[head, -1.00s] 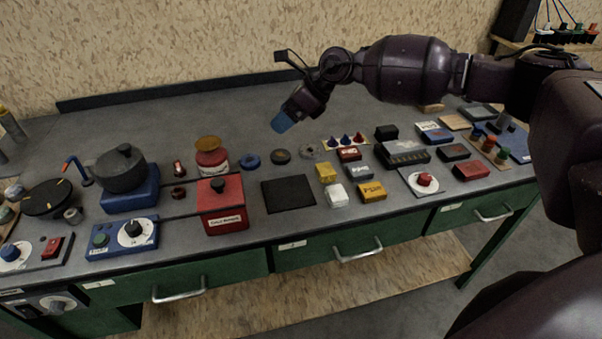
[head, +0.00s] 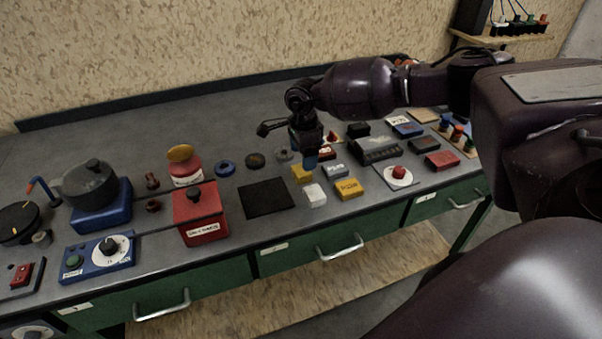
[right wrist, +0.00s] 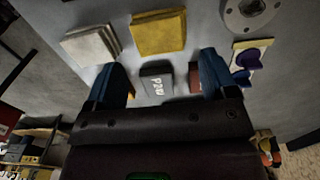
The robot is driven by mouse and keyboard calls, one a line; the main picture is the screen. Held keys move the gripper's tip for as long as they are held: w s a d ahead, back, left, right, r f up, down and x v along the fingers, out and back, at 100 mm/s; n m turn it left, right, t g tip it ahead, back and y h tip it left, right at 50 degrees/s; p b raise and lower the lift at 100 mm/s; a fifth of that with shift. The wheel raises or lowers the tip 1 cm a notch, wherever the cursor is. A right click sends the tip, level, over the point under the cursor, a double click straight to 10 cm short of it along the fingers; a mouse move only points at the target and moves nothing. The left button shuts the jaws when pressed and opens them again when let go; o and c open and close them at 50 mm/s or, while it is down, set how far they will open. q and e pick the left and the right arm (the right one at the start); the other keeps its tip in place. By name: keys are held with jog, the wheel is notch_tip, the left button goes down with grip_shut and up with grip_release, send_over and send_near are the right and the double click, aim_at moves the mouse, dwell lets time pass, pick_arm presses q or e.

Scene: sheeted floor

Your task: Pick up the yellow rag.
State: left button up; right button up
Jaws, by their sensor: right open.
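The yellow rag (head: 302,174) is a small folded square on the grey bench top, with a white folded rag (head: 314,195) just in front of it. In the right wrist view the yellow rag (right wrist: 158,33) lies ahead of the fingertips, near the top, beside the white rag (right wrist: 91,43). My right gripper (head: 310,160) hangs over the bench, pointing down, close to the yellow rag. Its two blue fingers (right wrist: 160,68) are spread apart, with nothing held. The left gripper is not in view.
A dark box with white lettering (right wrist: 157,81) shows between the fingers. An orange-yellow labelled box (head: 348,188) is at the right, a black mat (head: 266,197) at the left. A red box (head: 200,214) and a pot (head: 90,178) stand further left.

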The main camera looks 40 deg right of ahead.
jog(key=shift+w+a+f, duration=0.1)
jog(key=shift+a+f, duration=0.05)
jog(key=shift+f, duration=1.3)
jog(key=shift+a+f, duration=0.1)
jog(key=shift+f, duration=1.3)
jog(key=c, duration=0.7)
jog(key=shift+r, duration=0.1)
notch_tip(320, 180, up, 20)
jog(key=shift+p, duration=0.3)
